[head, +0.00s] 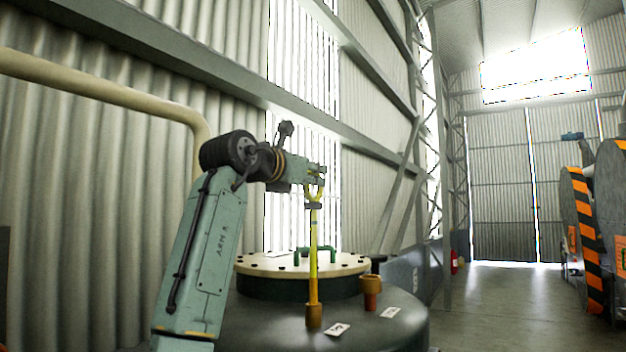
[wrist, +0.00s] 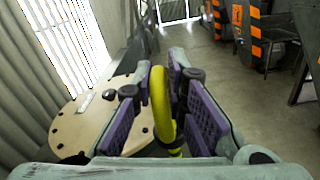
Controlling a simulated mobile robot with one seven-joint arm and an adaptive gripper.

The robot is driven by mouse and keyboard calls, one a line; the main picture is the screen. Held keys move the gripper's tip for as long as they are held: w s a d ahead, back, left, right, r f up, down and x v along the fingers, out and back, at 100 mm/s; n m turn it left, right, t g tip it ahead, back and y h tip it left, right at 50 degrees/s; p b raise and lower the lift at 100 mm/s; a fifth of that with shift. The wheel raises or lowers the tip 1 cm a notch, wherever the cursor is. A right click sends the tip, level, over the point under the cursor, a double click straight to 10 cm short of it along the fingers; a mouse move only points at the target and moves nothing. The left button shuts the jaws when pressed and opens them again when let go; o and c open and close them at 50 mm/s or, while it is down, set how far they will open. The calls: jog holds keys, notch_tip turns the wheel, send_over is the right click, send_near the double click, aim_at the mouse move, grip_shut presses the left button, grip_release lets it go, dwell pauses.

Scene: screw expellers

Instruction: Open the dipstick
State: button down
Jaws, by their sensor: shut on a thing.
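The dipstick (head: 313,240) is a long yellow rod with a loop handle at its top. It stands nearly upright above the dark tank (head: 260,315). Its lower end meets a brown socket (head: 313,317) on the tank top; I cannot tell how much of the rod is inside. My gripper (head: 319,180) is shut on the loop handle, well above the tank. In the wrist view the yellow loop (wrist: 160,105) sits between the purple finger pads of my gripper (wrist: 164,90).
A second brown socket (head: 371,292) stands to the right, with white labels (head: 390,312) nearby. A pale bolted lid (head: 345,263) with a green handle lies behind the rod. A corrugated wall (head: 90,190) is at left. Open floor (head: 500,295) and striped machines (head: 585,235) are at right.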

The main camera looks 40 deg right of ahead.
jog(key=shift+w+a+r, duration=0.1)
jog(key=shift+w+r, duration=0.05)
jog(key=c, duration=1.7)
grip_release()
jog(key=shift+o, duration=0.2)
jog(key=v, duration=1.2)
